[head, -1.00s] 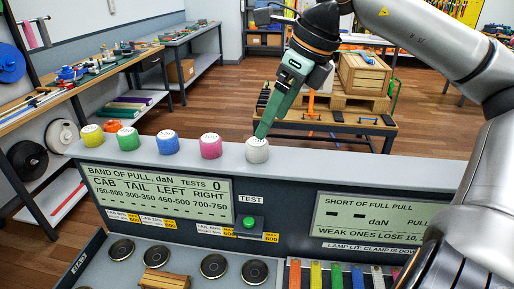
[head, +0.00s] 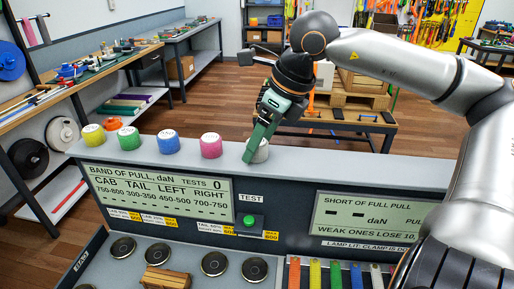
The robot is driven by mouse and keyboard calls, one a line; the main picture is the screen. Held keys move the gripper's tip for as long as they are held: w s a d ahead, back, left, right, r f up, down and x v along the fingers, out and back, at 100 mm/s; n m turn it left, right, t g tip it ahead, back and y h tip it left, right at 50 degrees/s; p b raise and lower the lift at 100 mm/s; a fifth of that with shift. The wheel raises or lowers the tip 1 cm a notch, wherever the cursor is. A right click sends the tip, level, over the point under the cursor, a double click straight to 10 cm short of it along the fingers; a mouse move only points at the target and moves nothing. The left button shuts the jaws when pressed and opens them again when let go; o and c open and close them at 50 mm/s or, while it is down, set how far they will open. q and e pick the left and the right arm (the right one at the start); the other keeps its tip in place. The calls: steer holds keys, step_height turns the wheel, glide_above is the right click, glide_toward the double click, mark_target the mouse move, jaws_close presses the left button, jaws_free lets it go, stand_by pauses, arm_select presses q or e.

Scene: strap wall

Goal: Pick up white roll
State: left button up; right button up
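The white roll (head: 262,153) stands at the right end of a row of coloured rolls on the grey ledge (head: 330,165) of the test console. My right gripper (head: 249,157), with green fingers, reaches down from above at the roll. Its fingers cover the roll's left and upper part, so only the right side of the roll shows. The fingers overlap one another in this view, and I cannot tell whether they are open or closed around the roll. My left gripper is not in view.
Pink (head: 211,146), blue (head: 166,142), green (head: 128,139), orange (head: 112,124) and yellow (head: 94,137) rolls stand to the left on the ledge. The ledge to the right is clear. Below are display panels and a green button (head: 249,220).

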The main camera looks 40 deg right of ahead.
jaws_close()
stand_by(0.4)
steer(key=shift+r, duration=0.1)
